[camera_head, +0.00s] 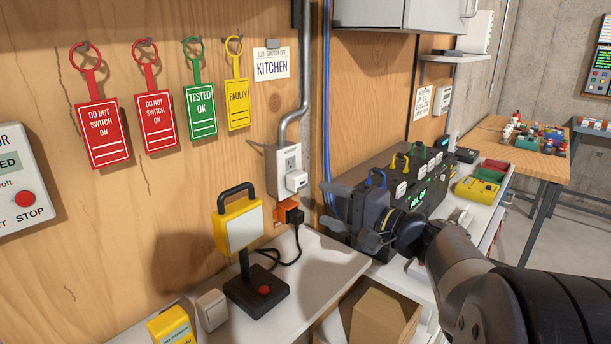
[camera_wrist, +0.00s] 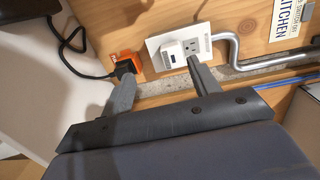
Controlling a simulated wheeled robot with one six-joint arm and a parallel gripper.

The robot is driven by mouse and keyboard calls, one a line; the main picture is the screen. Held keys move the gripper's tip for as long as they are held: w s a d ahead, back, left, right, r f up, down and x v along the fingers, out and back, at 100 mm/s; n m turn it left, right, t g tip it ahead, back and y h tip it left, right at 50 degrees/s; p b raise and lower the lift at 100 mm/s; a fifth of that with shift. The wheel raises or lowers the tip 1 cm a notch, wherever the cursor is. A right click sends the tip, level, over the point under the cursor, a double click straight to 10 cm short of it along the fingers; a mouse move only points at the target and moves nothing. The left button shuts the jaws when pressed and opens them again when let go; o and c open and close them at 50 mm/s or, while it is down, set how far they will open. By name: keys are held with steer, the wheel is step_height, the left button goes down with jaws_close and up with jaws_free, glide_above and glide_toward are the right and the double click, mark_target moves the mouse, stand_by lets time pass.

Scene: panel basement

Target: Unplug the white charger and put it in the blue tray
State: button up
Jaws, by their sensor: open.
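The white charger (camera_head: 297,181) is plugged into the lower part of a white wall outlet (camera_head: 284,158). In the wrist view the charger (camera_wrist: 174,49) sits on the outlet plate (camera_wrist: 203,44), beside a free socket. My gripper (camera_head: 332,206) is open and empty, to the right of the outlet in the head view. In the wrist view my gripper (camera_wrist: 158,69) points toward the wall, its fingers apart, one near the plate and one near the orange adaptor. I cannot clearly make out a blue tray.
An orange adaptor (camera_head: 288,209) with a black plug and cord is just below the charger. A yellow work lamp (camera_head: 240,228) stands on the white shelf. A metal conduit (camera_head: 304,70) runs above the outlet. A black case (camera_head: 400,185) is close behind my gripper.

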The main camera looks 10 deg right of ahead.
mark_target(302, 183)
steer(key=shift+w+d+r+t, duration=0.4)
steer(key=shift+w+d, duration=0.1)
steer(key=shift+d, duration=0.15)
steer(key=x, duration=0.7)
steer(key=shift+w+a+f, duration=0.15)
steer(key=shift+w+f, duration=0.05)
steer(key=shift+f, duration=0.05)
steer(key=shift+x, duration=0.75)
steer(key=shift+r, duration=0.1)
steer(key=shift+r+b, duration=0.3)
steer(key=shift+b, duration=0.05)
steer(key=shift+b, duration=0.45)
